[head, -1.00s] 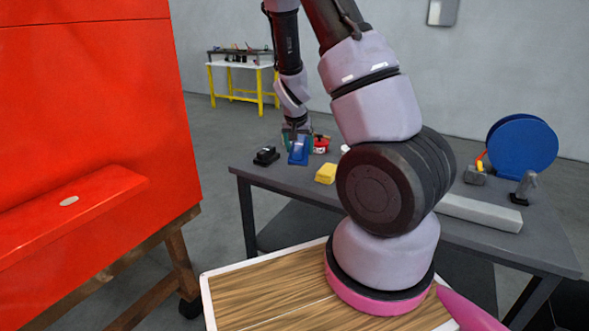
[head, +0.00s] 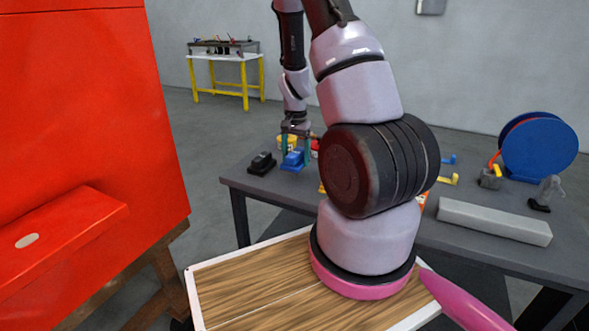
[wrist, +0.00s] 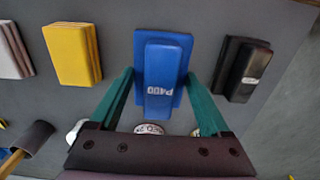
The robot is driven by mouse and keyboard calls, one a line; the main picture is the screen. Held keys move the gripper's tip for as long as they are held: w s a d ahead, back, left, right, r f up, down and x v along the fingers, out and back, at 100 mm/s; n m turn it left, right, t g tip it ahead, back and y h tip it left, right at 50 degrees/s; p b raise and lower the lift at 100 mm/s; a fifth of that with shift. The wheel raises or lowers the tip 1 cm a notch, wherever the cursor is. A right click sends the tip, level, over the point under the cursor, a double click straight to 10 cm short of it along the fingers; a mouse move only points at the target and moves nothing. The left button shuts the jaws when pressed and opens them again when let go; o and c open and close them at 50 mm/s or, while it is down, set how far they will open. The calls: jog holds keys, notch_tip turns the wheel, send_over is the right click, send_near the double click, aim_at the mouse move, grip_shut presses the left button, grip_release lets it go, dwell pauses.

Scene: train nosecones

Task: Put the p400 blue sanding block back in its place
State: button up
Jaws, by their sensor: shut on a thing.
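The blue P400 sanding block (wrist: 163,75) lies between the two green fingers of my gripper (wrist: 161,78) in the wrist view, its label readable. My gripper (head: 296,150) is shut on it. In the head view the blue block (head: 292,161) is at the table's far left, at or just above the top; I cannot tell whether it touches. A black block (head: 262,163) stands just left of it there, and the same black block (wrist: 243,69) is to its right in the wrist view. A yellow block (wrist: 72,54) is to the left in the wrist view.
A pale block (wrist: 14,50) and a hammer (wrist: 25,145) lie further left in the wrist view. The grey table (head: 480,235) also bears a long grey bar (head: 494,222) and a blue disc (head: 540,147). A red cabinet (head: 90,120) stands at the left.

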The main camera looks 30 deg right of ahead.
aim_at(295, 152)
jog(key=shift+f, duration=2.2)
jog(key=o, duration=1)
jog(key=shift+f, duration=0.1)
notch_tip(295, 152, up, 12)
jog(key=shift+r, duration=0.2)
jog(key=s+a+r+n+t+y, duration=0.15)
jog(key=a+r, duration=0.35)
jog(key=r, duration=0.6)
jog(key=s+a+r+n+t, duration=0.1)
jog(key=s+a+r+t, duration=0.1)
jog(key=s+r, duration=0.4)
jog(key=s+a+r+n+t, duration=0.1)
jog(key=s+a+r+n, duration=0.1)
jog(key=s+r, duration=0.3)
jog(key=s+a+r+n+t, duration=0.1)
jog(key=s+a+r+t, duration=0.1)
jog(key=s+a+r, duration=0.2)
jog(key=shift+s+a+r+n+t+y, duration=0.1)
jog(key=shift+s+r+n+t+y, duration=0.1)
jog(key=shift+s+r, duration=0.55)
jog(key=shift+s+a+r+n+t+y, duration=0.15)
jog(key=shift+s+r, duration=0.4)
jog(key=shift+s, duration=0.35)
